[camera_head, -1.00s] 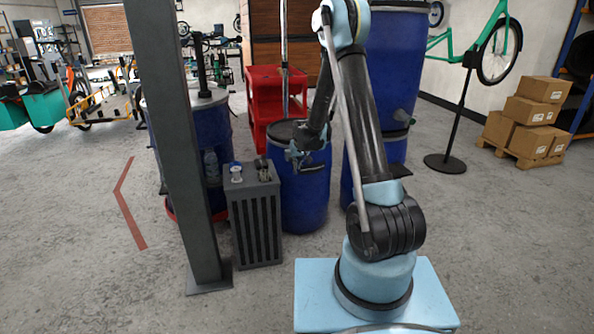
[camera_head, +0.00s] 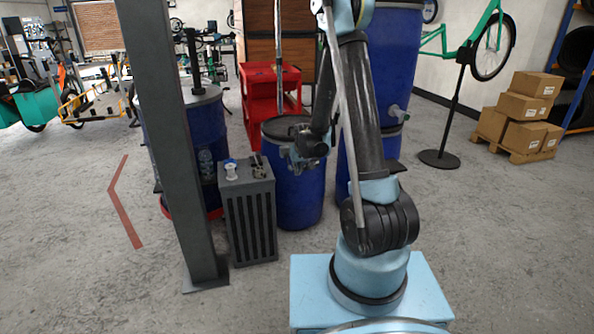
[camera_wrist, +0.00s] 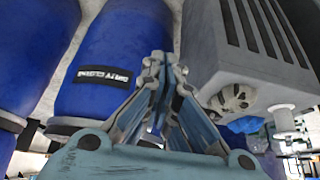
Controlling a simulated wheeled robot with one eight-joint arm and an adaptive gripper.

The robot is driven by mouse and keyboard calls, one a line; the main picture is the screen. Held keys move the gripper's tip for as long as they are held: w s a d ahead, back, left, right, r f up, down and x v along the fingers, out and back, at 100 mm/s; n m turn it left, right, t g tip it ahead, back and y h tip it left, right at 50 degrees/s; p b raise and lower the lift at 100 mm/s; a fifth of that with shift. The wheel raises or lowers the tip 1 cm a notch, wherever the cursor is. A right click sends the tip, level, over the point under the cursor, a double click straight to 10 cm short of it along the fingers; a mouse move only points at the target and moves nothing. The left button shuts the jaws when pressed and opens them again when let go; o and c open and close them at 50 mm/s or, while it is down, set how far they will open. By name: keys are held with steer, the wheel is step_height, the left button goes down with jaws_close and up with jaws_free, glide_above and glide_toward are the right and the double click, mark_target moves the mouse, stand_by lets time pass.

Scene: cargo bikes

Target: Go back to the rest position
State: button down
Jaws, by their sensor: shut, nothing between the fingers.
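My gripper (camera_head: 300,162) hangs at the end of my folded arm, in front of the short blue barrel and to the upper right of the grey slatted box. In the wrist view its fingers (camera_wrist: 162,65) come together at the tips, with nothing between them. In that view the blue barrel with a dark label (camera_wrist: 102,76) is to the left and the grey slatted box (camera_wrist: 205,40) is to the right.
The grey box (camera_head: 248,215) carries small items on top, beside a grey post (camera_head: 172,150). Blue barrels (camera_head: 298,205) and a red cart (camera_head: 258,90) stand behind. Cardboard boxes (camera_head: 522,108) sit on a pallet at right. The floor at left and right is open.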

steer(key=s+d+r+m+g+h, duration=0.1)
steer(key=s+d+r, duration=0.4)
steer(key=s+r, duration=0.35)
steer(key=s+d+r, duration=0.6)
steer(key=s+r, duration=0.1)
steer(key=s, duration=0.2)
steer(key=s+d+m+g, duration=0.1)
steer(key=s+d, duration=0.2)
steer(key=s, duration=0.9)
steer(key=s+d+g, duration=0.1)
steer(key=s+d, duration=0.2)
steer(key=s, duration=0.9)
steer(key=shift+f+m+h, duration=0.3)
steer(key=shift+f+m, duration=0.1)
steer(key=shift+s, duration=0.1)
